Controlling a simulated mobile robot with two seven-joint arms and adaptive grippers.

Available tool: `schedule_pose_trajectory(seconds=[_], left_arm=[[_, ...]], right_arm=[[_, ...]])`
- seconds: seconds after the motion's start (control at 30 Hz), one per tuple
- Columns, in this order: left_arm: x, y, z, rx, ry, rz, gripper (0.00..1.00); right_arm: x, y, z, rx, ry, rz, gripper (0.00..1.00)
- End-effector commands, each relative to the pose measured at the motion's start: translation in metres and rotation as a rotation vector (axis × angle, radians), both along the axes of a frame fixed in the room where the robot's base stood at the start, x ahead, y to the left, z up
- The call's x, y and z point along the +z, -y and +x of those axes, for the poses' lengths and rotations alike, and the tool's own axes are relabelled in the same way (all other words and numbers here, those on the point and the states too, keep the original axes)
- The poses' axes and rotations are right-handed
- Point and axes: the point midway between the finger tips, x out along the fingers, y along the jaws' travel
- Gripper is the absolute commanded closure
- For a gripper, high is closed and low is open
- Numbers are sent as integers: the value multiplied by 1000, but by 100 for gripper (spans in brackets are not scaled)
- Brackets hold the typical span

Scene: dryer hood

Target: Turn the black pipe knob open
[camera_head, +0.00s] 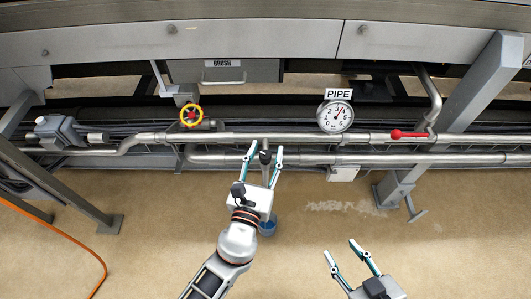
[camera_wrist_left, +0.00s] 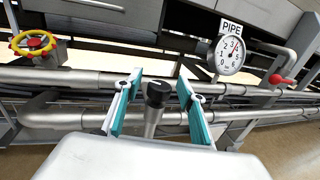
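The black pipe knob (camera_head: 265,157) is a short dark cap on a grey stem at the lower pipe. It also shows in the left wrist view (camera_wrist_left: 158,93), where the stem runs down behind my gripper's body. My left gripper (camera_head: 267,148) is open, with one teal finger on each side of the knob. In the left wrist view (camera_wrist_left: 160,72) gaps show between both fingers and the knob, so it does not look gripped. My right gripper (camera_head: 341,248) is open and empty over the floor at the lower right.
A yellow valve wheel (camera_head: 191,115) is left of the knob. A round gauge labelled PIPE (camera_head: 336,116) and a red lever handle (camera_head: 409,134) are to the right. A blue container (camera_head: 268,226) is partly hidden beside my left arm. An orange hose (camera_head: 90,252) lies at left.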

Motion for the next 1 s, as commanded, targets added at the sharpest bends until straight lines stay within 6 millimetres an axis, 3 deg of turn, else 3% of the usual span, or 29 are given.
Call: schedule_pose_trajectory(seconds=[0.37,0.8,1.0], left_arm=[[-2,-3,-11,0,-3,2,61],[-1,-23,-91,-2,-1,2,61],[0,-29,-112,-1,-1,1,61]], right_arm=[[1,0,1,2,3,1,60],[0,0,0,0,0,0,60],[0,0,0,0,0,0,60]])
